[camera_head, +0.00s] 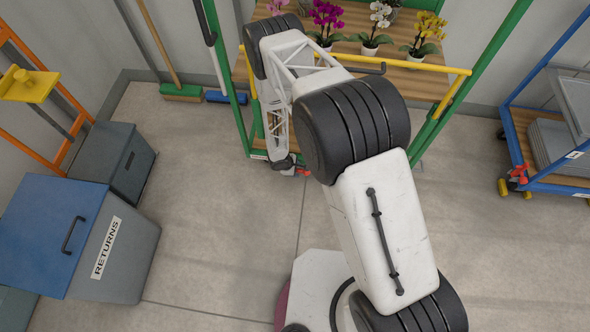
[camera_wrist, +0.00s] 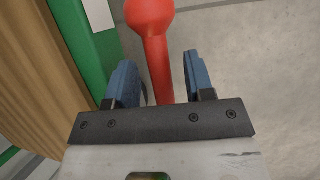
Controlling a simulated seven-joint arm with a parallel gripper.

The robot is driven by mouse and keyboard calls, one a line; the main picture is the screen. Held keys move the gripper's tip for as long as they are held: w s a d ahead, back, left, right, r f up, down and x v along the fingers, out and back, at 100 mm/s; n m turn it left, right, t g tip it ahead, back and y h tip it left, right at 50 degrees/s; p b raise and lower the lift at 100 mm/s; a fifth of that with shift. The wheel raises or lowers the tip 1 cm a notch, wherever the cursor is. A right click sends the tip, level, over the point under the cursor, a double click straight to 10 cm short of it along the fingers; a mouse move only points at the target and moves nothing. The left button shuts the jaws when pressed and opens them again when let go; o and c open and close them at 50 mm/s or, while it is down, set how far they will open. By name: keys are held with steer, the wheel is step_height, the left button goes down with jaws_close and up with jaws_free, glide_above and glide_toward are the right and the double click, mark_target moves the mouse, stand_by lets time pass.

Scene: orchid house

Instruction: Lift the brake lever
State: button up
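The red brake lever (camera_wrist: 150,12) has a round knob and shows in the wrist view, running down between the two blue fingers of my gripper (camera_wrist: 159,64). The fingers are apart, one on each side of the lever, with a gap visible on the right side. The lever's lower end is hidden behind the gripper's dark bar. In the head view my gripper (camera_head: 284,163) is low at the foot of the green-framed plant cart, and a small bit of the red lever (camera_head: 304,172) shows beside it.
The cart's shelf (camera_head: 350,22) carries several potted orchids behind a yellow rail (camera_head: 432,68). A blue-lidded returns bin (camera_head: 50,225) stands on the left. A blue cart (camera_head: 512,140) with another red lever (camera_head: 518,173) stands on the right. The floor between is clear.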

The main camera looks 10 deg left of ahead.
jaws_close()
steer(key=shift+r, duration=0.15)
steer(key=shift+a+r+h, duration=0.25)
steer(key=shift+r+h, duration=0.35)
steer(key=shift+h, duration=0.15)
steer(key=shift+a+r+h, duration=0.25)
steer(key=shift+r+h, duration=0.35)
steer(key=shift+h, duration=0.15)
steer(key=r+h, duration=0.1)
steer(key=a+h, duration=0.1)
steer(key=shift+r+n+h, duration=0.3)
steer(key=shift+r, duration=0.05)
steer(key=shift+a+r+h, duration=0.75)
steer(key=shift+a+h, duration=0.05)
steer(key=shift+h, duration=0.4)
steer(key=shift+a+r+n+t+h, duration=0.2)
steer(key=shift+a+r+h, duration=0.25)
steer(key=shift+h, duration=0.3)
steer(key=shift+a+r+n+t+h, duration=0.1)
steer(key=shift+a+r+t+h, duration=0.15)
steer(key=shift+a+h, duration=0.4)
